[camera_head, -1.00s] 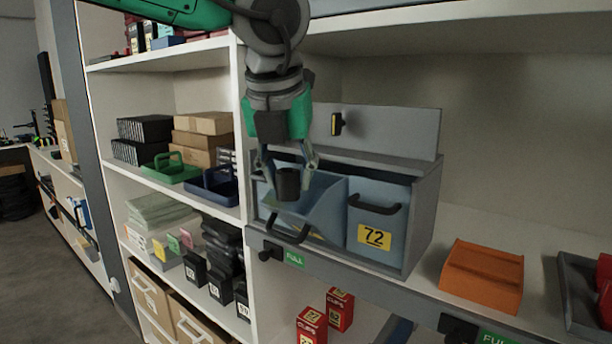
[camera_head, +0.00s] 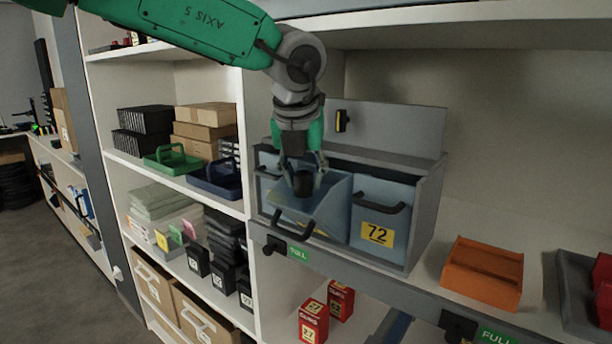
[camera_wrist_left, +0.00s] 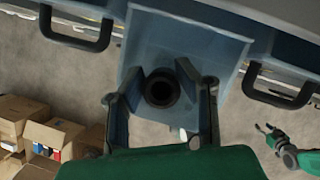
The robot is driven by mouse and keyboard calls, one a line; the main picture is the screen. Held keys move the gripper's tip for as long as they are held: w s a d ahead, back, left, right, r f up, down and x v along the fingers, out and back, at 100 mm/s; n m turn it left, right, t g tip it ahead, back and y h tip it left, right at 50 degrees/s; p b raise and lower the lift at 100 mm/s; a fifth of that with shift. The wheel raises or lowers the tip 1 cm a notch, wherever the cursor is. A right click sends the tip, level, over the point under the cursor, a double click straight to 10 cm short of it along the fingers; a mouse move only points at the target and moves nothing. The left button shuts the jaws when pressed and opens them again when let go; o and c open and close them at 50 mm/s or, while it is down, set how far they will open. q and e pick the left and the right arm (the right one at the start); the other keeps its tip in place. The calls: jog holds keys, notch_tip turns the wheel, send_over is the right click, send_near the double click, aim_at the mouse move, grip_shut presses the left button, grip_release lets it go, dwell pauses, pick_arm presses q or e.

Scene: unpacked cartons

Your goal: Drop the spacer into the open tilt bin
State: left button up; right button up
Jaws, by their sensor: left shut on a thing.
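The spacer (camera_head: 303,183) is a short dark cylinder with a hole through its middle. My left gripper (camera_head: 302,180) is shut on it from above. The wrist view also shows the spacer (camera_wrist_left: 161,88) between the two fingers of my left gripper (camera_wrist_left: 160,92). The open tilt bin (camera_head: 326,207) is blue-grey and leans forward out of its housing, with a dark handle at its front. The spacer is over the mouth of this bin in the head view. The fingers hide part of the bin's inside. My right gripper shows in the wrist view (camera_wrist_left: 270,133), at the right edge.
A closed bin marked 72 (camera_head: 379,223) stands right of the open one. The grey housing's raised back panel (camera_head: 392,130) is behind. An orange block (camera_head: 482,272) lies on the shelf to the right. Blue (camera_head: 215,180) and green (camera_head: 172,160) trays sit at left.

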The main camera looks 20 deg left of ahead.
pick_arm(q)
jog(key=shift+f, duration=0.2)
jog(key=shift+d+f, duration=0.35)
jog(key=shift+d, duration=0.45)
jog(key=o, duration=0.9)
jog(key=shift+a, duration=0.1)
jog(key=shift+c, duration=0.2)
jog(key=shift+a, duration=0.55)
jog(key=shift+d, duration=0.4)
jog(key=shift+r, duration=0.15)
jog(key=v, duration=1.3)
jog(key=shift+w, duration=0.2)
pick_arm(e)
jog(key=shift+d, duration=0.25)
pick_arm(q)
jog(key=shift+a, duration=0.1)
